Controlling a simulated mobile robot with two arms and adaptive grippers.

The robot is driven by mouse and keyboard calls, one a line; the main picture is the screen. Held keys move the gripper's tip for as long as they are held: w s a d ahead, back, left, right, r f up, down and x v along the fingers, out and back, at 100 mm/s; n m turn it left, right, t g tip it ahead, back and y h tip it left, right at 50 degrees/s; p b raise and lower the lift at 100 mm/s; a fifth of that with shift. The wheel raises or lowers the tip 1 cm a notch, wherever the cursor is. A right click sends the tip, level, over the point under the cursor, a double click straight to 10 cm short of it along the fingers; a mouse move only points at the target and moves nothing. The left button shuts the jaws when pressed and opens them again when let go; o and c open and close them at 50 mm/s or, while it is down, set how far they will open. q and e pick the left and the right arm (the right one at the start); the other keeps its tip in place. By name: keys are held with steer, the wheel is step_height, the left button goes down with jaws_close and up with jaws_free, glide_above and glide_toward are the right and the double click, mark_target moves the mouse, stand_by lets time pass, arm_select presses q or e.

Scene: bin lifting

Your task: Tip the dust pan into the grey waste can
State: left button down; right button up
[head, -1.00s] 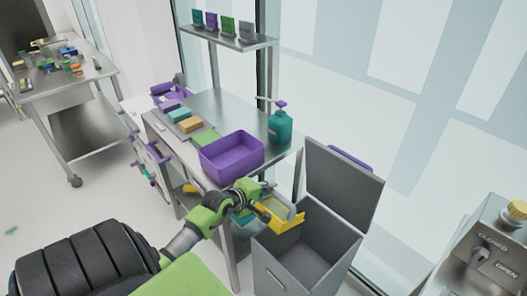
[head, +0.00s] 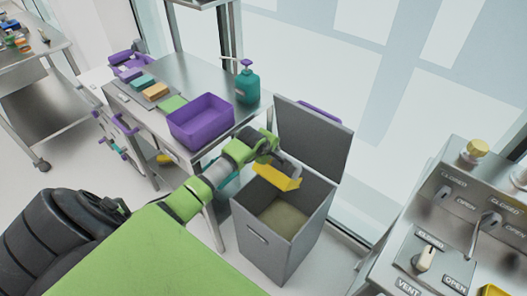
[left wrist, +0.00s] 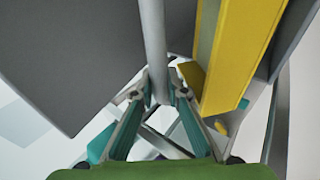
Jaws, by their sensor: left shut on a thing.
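The yellow dust pan (head: 277,178) is over the open top of the grey waste can (head: 262,247), tilted. My left gripper (head: 274,152) is shut on its grey rod handle, just above the can's opening. In the left wrist view the handle (left wrist: 153,45) runs between the fingers (left wrist: 158,97), with the yellow pan (left wrist: 237,55) beside it at the right. The can's lid (head: 312,140) stands open at the back. The can's floor looks brownish; I cannot tell whether that is dust. My right gripper is not in view.
A steel table (head: 205,75) left of the can bears a purple bin (head: 201,122), a teal pump bottle (head: 247,82) and small colored blocks. A control panel (head: 440,235) with knobs and levers stands at the right. A glass wall is behind.

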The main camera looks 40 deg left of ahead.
arm_select(q)
steer(key=w+d+f+g+b, duration=0.1)
steer(key=w+d+f+b, duration=0.1)
steer(key=w+d+b, duration=0.1)
steer(key=shift+w+d+f+b, duration=0.4)
steer(key=shift+w+b, duration=0.2)
steer(key=shift+w, duration=0.1)
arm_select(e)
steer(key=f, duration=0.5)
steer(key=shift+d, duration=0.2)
